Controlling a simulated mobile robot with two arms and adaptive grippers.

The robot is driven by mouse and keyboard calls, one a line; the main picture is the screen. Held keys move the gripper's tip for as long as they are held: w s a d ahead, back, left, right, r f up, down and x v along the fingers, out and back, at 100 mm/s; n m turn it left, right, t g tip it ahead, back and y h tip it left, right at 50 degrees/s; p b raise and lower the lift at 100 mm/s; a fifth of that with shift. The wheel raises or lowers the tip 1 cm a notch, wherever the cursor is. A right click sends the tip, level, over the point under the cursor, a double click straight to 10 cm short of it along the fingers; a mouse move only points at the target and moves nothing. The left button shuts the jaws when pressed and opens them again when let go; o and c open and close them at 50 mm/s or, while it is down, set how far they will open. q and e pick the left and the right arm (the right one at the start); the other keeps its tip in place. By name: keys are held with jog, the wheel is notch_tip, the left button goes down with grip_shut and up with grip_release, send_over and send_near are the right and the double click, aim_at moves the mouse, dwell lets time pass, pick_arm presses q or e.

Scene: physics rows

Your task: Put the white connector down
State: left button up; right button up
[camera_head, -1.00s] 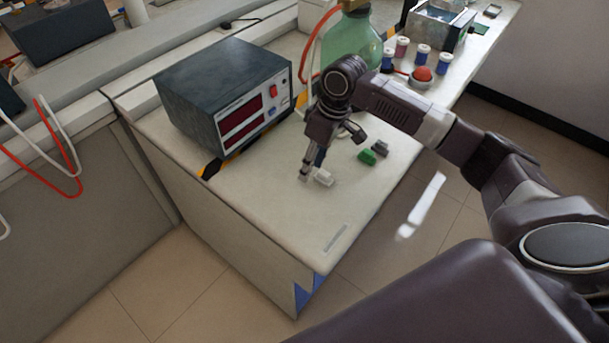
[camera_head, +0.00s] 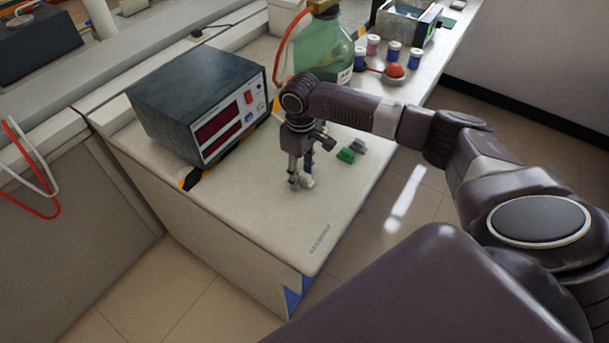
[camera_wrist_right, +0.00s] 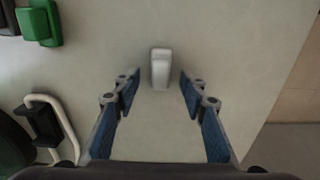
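The white connector (camera_head: 307,181) lies on the light bench top (camera_head: 250,205), partly hidden by my right gripper (camera_head: 300,182) in the head view. In the right wrist view the connector (camera_wrist_right: 160,69) is a small white block on the bench top, in the gap ahead of and between the fingertips. My right gripper (camera_wrist_right: 160,84) is open there, with a clear space between each blue-padded finger and the connector. It points down at the bench. My left gripper is not in view.
A green connector (camera_head: 346,155) and a grey one (camera_head: 358,145) lie just right of the gripper. A dark meter box (camera_head: 185,105) stands behind left. A green bottle (camera_head: 322,50) and a red button (camera_head: 395,70) stand farther back. The bench front is clear.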

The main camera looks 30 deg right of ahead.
grip_shut()
dwell(0.3)
jog(key=shift+r, duration=0.1)
